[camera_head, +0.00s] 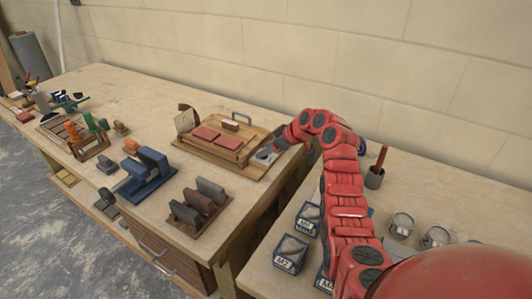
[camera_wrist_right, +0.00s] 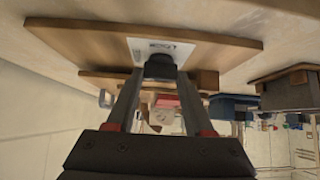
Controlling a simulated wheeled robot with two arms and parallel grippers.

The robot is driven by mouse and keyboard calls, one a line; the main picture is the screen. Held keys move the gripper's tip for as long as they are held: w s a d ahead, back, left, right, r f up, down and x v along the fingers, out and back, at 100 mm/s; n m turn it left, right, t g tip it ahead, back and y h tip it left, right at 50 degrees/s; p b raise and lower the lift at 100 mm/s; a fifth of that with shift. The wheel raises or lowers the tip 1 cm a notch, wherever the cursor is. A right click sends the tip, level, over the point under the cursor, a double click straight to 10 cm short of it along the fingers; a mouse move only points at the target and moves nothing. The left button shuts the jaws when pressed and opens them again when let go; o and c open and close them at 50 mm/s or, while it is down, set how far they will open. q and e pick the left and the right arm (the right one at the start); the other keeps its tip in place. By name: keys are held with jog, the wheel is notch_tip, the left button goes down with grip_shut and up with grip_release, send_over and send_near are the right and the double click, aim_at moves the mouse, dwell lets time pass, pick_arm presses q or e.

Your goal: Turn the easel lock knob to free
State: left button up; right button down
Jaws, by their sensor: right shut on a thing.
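The wooden easel board (camera_head: 200,152) lies on the workbench with two reddish pads on it. A pale plate (camera_head: 262,157) sits at its right corner, partly hidden by my right gripper (camera_head: 281,146). In the right wrist view, the dark round lock knob (camera_wrist_right: 160,66) stands on a white printed plate (camera_wrist_right: 176,48) fixed to the wood. My right gripper's fingers (camera_wrist_right: 158,78) are at the knob's two sides, shut on it. The print on the plate is too small to read. In the head view the knob is hidden. My left gripper is not in view.
Block racks (camera_head: 145,175) (camera_head: 196,212) stand in front of the easel, with more tools to the left. On the right table are labelled tubs (camera_head: 290,254), metal cups (camera_head: 402,224) and a dark pot with a handle (camera_head: 375,177). A gap separates the benches.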

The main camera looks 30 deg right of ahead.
jog(key=shift+f, duration=0.1)
jog(key=c, duration=0.6)
grip_release()
jog(key=shift+o, duration=0.2)
jog(key=p+v, duration=0.6)
jog(key=v, duration=1.1)
jog(key=shift+r, duration=0.2)
jog(key=shift+d, duration=0.15)
